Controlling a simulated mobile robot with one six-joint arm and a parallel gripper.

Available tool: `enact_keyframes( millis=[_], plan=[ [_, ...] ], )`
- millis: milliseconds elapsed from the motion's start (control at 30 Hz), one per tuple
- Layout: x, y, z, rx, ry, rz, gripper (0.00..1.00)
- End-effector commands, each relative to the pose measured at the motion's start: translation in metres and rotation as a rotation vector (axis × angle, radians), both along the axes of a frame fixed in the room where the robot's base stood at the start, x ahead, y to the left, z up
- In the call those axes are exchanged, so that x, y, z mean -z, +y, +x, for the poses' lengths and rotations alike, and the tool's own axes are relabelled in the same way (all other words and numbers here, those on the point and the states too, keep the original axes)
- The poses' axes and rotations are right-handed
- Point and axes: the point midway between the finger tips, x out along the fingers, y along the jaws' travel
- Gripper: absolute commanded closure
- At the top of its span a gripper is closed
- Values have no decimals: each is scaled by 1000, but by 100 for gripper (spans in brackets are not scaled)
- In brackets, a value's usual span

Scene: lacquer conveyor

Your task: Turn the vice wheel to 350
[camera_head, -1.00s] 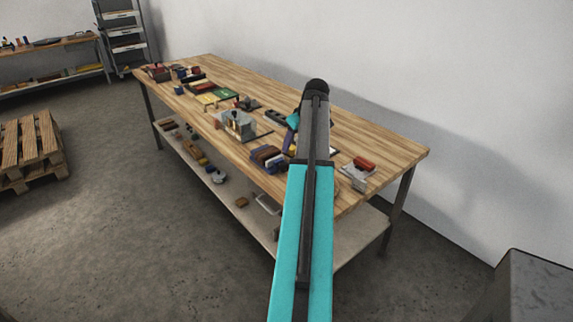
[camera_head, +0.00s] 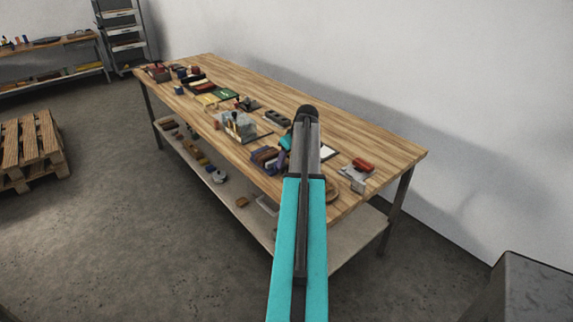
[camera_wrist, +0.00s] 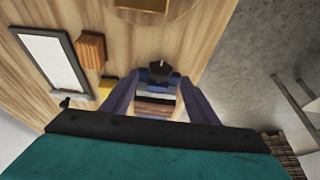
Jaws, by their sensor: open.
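I cannot make out a vice wheel or a 350 mark in either view. A small grey device with a red part on top (camera_head: 358,170) sits near the bench's right end; I cannot tell whether it is the vice. My gripper (camera_wrist: 160,80) is open, its two purple fingers apart and pointing down toward the bench. A cluster of blue, pale and brown blocks (camera_wrist: 157,104) shows between the fingers, below them; I see no contact. In the head view the same cluster (camera_head: 266,158) lies near the bench's front edge, left of my arm, which hides part of the bench.
The wooden workbench (camera_head: 385,150) also bears a grey machine (camera_head: 238,125), boxes and a green book (camera_head: 222,95). In the wrist view a white panel (camera_wrist: 48,62) and an orange-brown block (camera_wrist: 91,48) lie left of the fingers. A pallet (camera_head: 30,150) stands on the floor at left.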

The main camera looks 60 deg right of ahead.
Motion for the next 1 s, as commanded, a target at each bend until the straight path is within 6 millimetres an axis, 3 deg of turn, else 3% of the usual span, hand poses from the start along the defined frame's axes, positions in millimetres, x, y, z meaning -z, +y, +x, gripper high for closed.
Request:
enact_keyframes(
  millis=[400,867,1000],
  plan=[
    [37,-5,15,0,1,1,46],
    [44,-6,17,0,0,-1,46],
    [44,-6,17,0,0,0,70]
  ],
)
